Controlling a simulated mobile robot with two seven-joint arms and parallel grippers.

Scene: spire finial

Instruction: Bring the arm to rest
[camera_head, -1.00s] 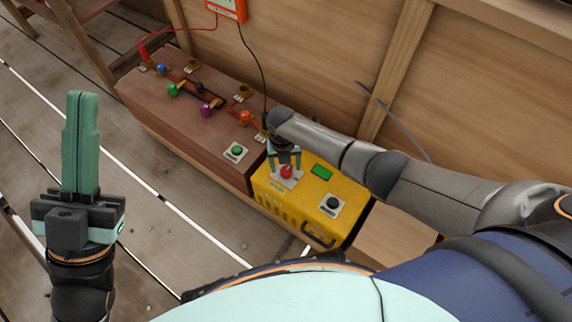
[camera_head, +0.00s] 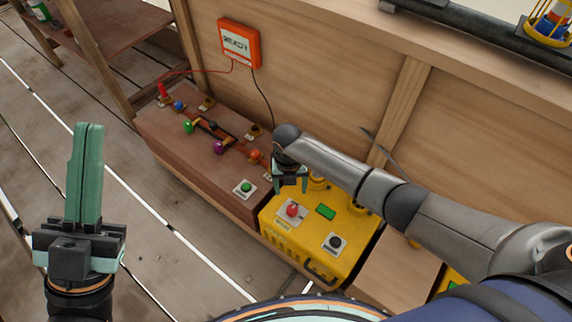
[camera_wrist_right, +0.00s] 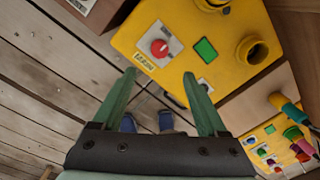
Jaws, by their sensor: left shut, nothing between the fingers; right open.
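My right arm reaches in from the right in the head view. Its gripper (camera_head: 290,186) is open and empty, above the back edge of the yellow box (camera_head: 285,240). The red knob (camera_head: 292,210) on that box is in front of the gripper and apart from it. In the right wrist view the open green fingers (camera_wrist_right: 168,82) have nothing between them, and the red knob (camera_wrist_right: 159,48) shows beyond them. My left gripper (camera_head: 88,128) stands upright at the left, shut and empty, above the plank floor.
A brown console (camera_head: 215,170) with coloured knobs stands left of the yellow box. An orange meter (camera_head: 239,43) hangs on the wooden wall (camera_head: 320,90). The yellow box carries a green screen (camera_head: 326,212) and a black knob (camera_head: 336,243). Plank floor (camera_head: 150,235) lies open at left.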

